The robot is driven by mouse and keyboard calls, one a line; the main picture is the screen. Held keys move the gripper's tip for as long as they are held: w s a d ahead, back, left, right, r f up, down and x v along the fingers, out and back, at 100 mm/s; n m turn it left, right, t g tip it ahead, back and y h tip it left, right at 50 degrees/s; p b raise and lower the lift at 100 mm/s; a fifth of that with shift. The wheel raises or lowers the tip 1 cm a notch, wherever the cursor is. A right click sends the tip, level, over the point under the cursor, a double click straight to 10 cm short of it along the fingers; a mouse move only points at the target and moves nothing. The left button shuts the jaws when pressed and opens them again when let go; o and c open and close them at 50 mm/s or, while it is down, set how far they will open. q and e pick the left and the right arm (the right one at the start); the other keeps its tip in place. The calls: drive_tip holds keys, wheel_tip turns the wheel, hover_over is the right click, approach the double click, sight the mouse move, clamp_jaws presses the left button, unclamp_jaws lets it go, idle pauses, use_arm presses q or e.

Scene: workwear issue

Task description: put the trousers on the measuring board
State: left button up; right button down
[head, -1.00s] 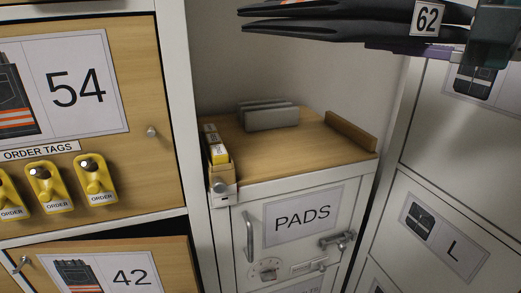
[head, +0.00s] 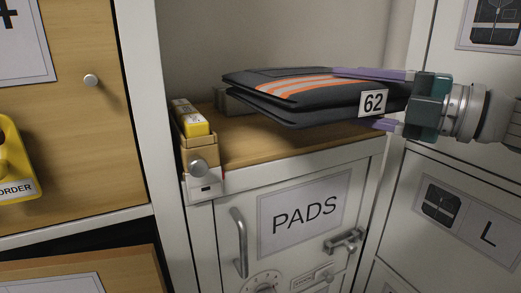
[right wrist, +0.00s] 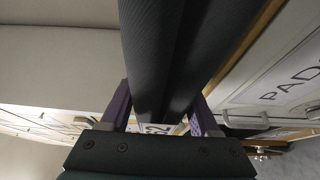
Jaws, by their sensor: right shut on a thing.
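The trousers (head: 290,95) are a folded dark grey bundle with orange and pale stripes and a white 62 tag. My right gripper (head: 355,98) comes in from the right, shut on their tagged end, with one purple finger above and one below. The bundle is held roughly level above a wooden top (head: 245,150), which appears to be the measuring board, on the PADS cabinet. A gap shows beneath its near edge. The right wrist view shows the dark trousers (right wrist: 185,50) between the purple fingers. The bundle hides much of the wooden top. My left gripper is out of view.
A wooden holder (head: 199,155) with yellow-and-white packs stands at the top's left front corner. A grey block (head: 228,101) is partly hidden behind the trousers. White frame posts and lockers (head: 455,185) flank the alcove. The PADS door has a handle (head: 239,243).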

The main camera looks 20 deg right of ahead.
wheel_tip(320, 180, down, 6)
drive_tip(key=b, duration=0.2)
drive_tip(key=shift+f+b, duration=0.15)
drive_tip(key=shift+b, duration=0.15)
drive_tip(key=shift+f, duration=0.15)
drive_tip(key=shift+c, duration=0.6)
unclamp_jaws()
